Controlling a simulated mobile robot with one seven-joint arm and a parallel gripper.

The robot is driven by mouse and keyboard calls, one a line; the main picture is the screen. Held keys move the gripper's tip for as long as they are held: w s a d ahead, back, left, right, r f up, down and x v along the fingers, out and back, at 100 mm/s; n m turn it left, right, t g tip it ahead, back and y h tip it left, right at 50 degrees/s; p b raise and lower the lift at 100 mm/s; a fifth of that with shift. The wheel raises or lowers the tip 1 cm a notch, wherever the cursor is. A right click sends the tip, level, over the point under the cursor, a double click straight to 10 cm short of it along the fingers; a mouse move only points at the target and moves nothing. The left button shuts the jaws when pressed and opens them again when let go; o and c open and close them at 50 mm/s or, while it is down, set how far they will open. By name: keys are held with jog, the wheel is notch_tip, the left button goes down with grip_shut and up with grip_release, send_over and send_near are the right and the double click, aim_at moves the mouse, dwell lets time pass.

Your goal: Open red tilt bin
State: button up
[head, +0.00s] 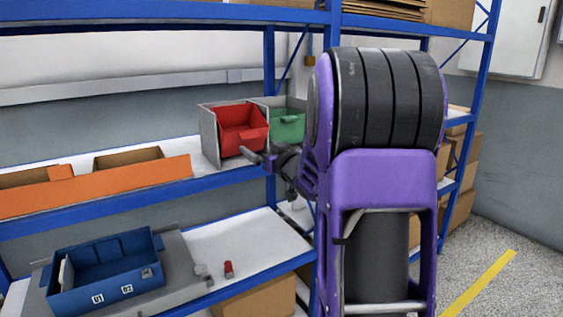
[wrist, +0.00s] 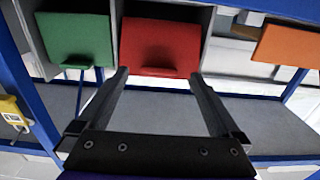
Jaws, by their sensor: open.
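The red tilt bin (head: 240,129) sits in a grey housing on the middle shelf, with part of its inside showing from above. In the wrist view its red face (wrist: 160,45) lies straight beyond the fingers, with a lip at its lower edge. My gripper (head: 251,155) is at the bin's lower front right in the head view. In the wrist view my gripper (wrist: 159,75) is open and empty, its fingertips either side of the lip. I cannot tell whether they touch the bin or how far it is tilted.
A green bin (head: 286,126) stands beside the red one, to its right in the head view. Orange-fronted trays (head: 100,187) lie to the left on the same shelf. A blue box (head: 105,275) and a small red item (head: 228,269) are on the shelf below.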

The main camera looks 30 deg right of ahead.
jog(key=s, duration=1.3)
jog(key=shift+d, duration=0.2)
jog(key=shift+w, duration=0.1)
